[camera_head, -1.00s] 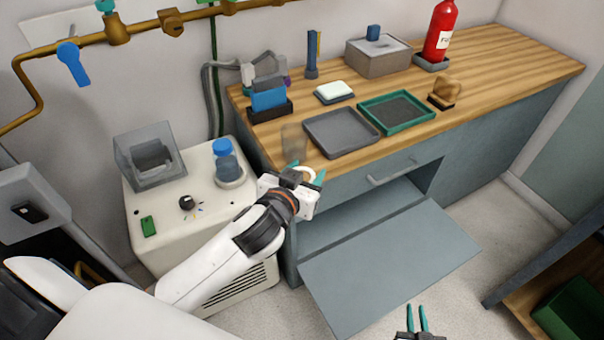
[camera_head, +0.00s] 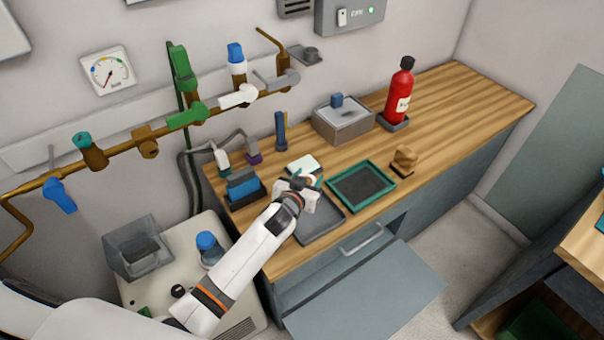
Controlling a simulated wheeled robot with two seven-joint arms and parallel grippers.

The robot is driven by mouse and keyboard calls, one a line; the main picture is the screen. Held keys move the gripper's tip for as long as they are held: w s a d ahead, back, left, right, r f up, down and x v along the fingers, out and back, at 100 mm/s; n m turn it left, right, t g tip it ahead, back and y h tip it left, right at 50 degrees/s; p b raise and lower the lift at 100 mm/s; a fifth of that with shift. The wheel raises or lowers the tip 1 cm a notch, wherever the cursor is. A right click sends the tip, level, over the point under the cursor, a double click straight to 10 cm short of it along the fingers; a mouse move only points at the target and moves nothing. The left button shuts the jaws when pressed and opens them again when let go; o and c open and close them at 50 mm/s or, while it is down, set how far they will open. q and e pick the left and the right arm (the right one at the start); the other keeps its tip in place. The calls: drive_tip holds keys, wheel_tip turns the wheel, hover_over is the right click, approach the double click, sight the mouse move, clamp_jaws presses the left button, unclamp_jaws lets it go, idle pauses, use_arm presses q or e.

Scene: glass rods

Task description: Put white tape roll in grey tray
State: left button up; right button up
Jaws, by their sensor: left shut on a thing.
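My left gripper (camera_head: 308,182) is shut on the white tape roll (camera_head: 312,179), held above the back part of the grey tray (camera_head: 322,229). Only a small pale part of the roll shows past the fingers. The grey tray lies on the wooden worktop, partly hidden by my left gripper and wrist. I cannot tell how high the roll is above the tray. My right gripper is out of view.
A green-rimmed tray (camera_head: 362,188) lies right of the grey tray. A dish with a white block (camera_head: 303,164) sits just behind my gripper. A blue item in a dark holder (camera_head: 243,188) stands left. An open cabinet flap (camera_head: 365,290) sticks out below.

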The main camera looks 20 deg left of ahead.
use_arm(q)
drive_tip(key=shift+f+b, duration=2.95)
drive_tip(key=shift+f, duration=0.15)
drive_tip(key=shift+r, duration=0.1)
drive_tip(key=o, duration=1)
drive_tip(key=shift+o, duration=0.2)
drive_tip(key=shift+s, duration=0.15)
drive_tip(key=v, duration=1.1)
drive_tip(key=shift+s+r, duration=0.15)
drive_tip(key=shift+s, duration=0.25)
